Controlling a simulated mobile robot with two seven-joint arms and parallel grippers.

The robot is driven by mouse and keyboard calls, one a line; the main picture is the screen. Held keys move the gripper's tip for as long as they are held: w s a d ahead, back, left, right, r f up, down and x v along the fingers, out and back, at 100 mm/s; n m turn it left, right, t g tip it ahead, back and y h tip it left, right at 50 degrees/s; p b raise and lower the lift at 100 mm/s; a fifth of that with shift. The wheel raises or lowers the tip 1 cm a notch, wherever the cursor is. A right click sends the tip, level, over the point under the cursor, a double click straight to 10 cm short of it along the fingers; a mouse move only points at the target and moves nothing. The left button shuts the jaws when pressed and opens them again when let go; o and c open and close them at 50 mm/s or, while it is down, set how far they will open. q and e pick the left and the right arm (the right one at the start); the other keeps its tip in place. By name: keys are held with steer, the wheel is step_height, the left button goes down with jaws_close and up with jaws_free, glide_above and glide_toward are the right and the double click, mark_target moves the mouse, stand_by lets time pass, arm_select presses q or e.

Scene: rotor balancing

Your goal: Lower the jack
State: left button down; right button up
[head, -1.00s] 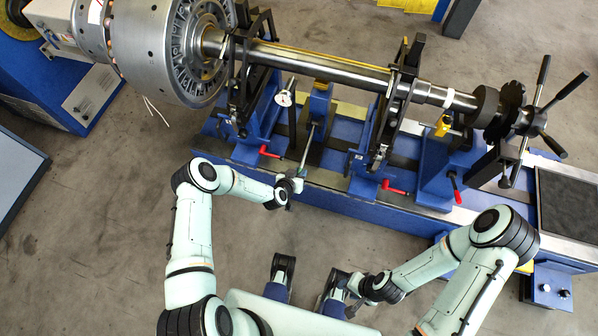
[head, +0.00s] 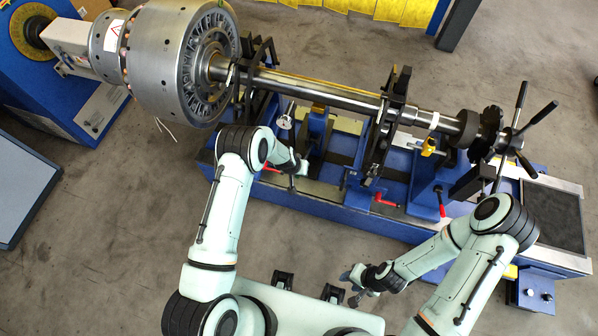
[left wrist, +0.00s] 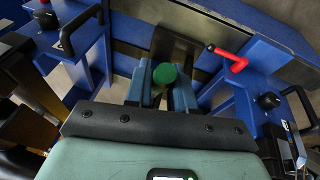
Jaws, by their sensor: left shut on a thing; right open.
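The jack (head: 318,122) is a blue upright block under the steel shaft, between the two black-and-blue supports. My left gripper (head: 293,181) is in front of the jack, low at the bench's near side. In the left wrist view its two fingers (left wrist: 162,88) are shut on the green-ended jack handle (left wrist: 164,74), whose round end shows between them. In the head view my left wrist hides most of the handle. My right gripper (head: 351,287) is open and empty over the floor, away from the bench. I cannot tell whether the jack touches the shaft.
The shaft (head: 320,93) carries a large grey rotor (head: 170,55) at left and a spoked handwheel (head: 520,132) at right. Red levers (head: 386,201) stick out from the blue bench (head: 330,208); one (left wrist: 228,57) is near my left gripper.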

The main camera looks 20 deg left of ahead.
arm_select(q)
steer(key=shift+w+r, duration=0.25)
steer(key=c, duration=1.1)
jaws_free()
steer(key=shift+s, duration=0.1)
steer(key=v, duration=1.3)
steer(key=shift+r, duration=0.15)
